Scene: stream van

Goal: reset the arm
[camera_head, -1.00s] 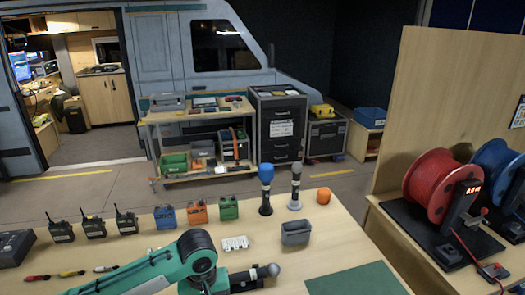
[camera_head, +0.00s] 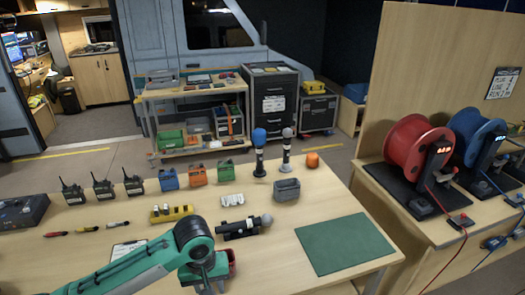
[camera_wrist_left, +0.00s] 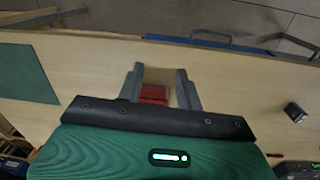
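My left arm, teal and dark grey, comes in from the left in the head view and bends down over the front of the table; its fingers are hidden there. In the left wrist view my left gripper (camera_wrist_left: 160,85) has its two grey fingers apart. A red block-like thing (camera_wrist_left: 153,93) shows between them, nearer the left finger, with a gap to the right one. I cannot tell whether it lies on the table below. My right gripper is not in view.
On the table (camera_head: 270,235) stand radios (camera_head: 103,187), coloured boxes (camera_head: 197,175), two upright microphones (camera_head: 259,152), a grey bin (camera_head: 286,190) and a yellow block (camera_head: 171,213). A lying black microphone (camera_head: 243,227) is close to my arm. The green mat (camera_head: 346,243) is clear.

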